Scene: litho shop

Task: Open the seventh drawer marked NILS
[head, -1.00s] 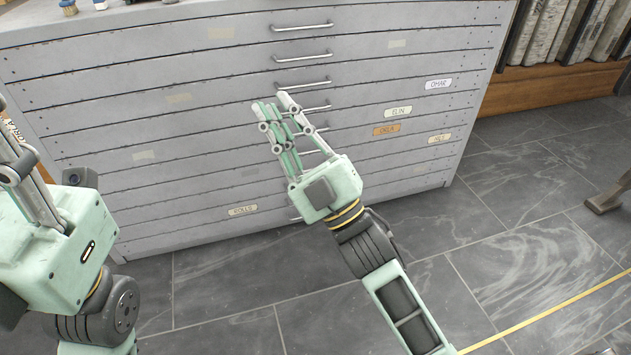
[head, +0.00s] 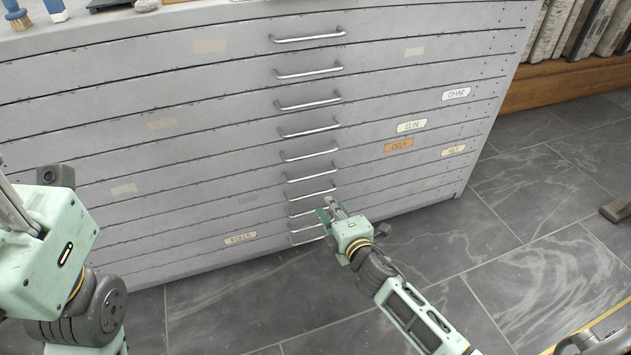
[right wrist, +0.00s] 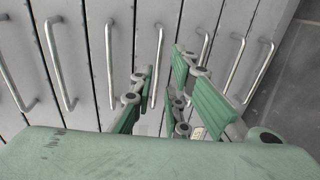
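The grey flat-file cabinet (head: 220,75) has several stacked drawers with bar handles. The small pale NILS label (head: 453,151) is on the right part of a lower drawer. The seventh handle from the top (head: 311,194) shows just above my right gripper (head: 329,210), which is low at the drawer fronts. In the right wrist view my right gripper (right wrist: 160,92) has its fingers apart, with a bar handle (right wrist: 158,65) showing between them. Contact cannot be told. All drawers look closed. My left gripper (head: 14,208) is at the left edge, its fingertips cut off.
Other labels are OMAR (head: 456,94), ELIN (head: 411,126), an orange one (head: 399,145) and ROLLS (head: 240,238). Brushes (head: 56,8) stand on the cabinet top. A wooden shelf (head: 560,82) stands at right. The tiled floor (head: 230,300) in front is clear.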

